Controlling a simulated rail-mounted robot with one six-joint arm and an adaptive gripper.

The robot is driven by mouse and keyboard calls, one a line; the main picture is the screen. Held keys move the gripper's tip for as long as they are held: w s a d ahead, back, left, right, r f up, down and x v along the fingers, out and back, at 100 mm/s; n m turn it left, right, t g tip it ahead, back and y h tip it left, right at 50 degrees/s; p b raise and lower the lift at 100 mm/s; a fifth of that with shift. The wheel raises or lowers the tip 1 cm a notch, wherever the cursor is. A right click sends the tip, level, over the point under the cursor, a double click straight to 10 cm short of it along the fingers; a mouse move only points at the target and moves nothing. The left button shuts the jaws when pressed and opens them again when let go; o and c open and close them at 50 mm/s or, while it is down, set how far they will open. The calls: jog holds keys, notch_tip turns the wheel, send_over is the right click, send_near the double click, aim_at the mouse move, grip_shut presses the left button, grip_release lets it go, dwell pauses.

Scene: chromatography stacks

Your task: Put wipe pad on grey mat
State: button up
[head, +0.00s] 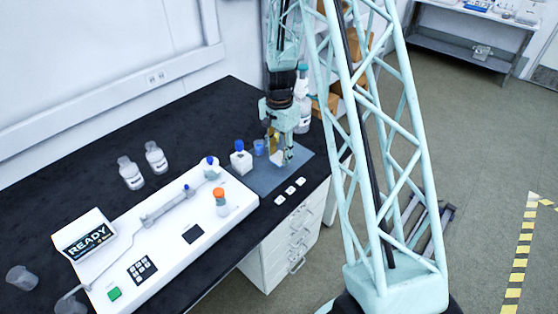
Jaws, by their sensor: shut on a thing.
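The grey mat (264,184) lies on the black bench near its front right edge. My gripper (277,158) points down over the back right part of the mat. It is shut on a small pale thing, which looks like the wipe pad, but it is too small and too covered by the fingers to be sure. I cannot tell whether it touches the mat. Three small white flat pieces (291,190) lie in a row along the mat's front edge.
A blue-capped bottle (240,161) and a small blue cup (259,148) stand left of my gripper. A white instrument tray (165,238) with an orange-capped vial (220,203) lies further left. Two bottles (131,174) stand behind it. The mat's left front part is clear.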

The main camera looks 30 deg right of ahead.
aim_at(279, 156)
jog(key=shift+w+d, duration=0.1)
jog(key=shift+w, duration=0.2)
jog(key=shift+f+b, duration=0.35)
jog(key=shift+f, duration=1.5)
jog(key=shift+f, duration=0.1)
jog(key=o, duration=0.7)
notch_tip(279, 156, up, 12)
jog(key=shift+f+p, duration=0.1)
jog(key=shift+p, duration=0.7)
jog(key=shift+r, duration=0.25)
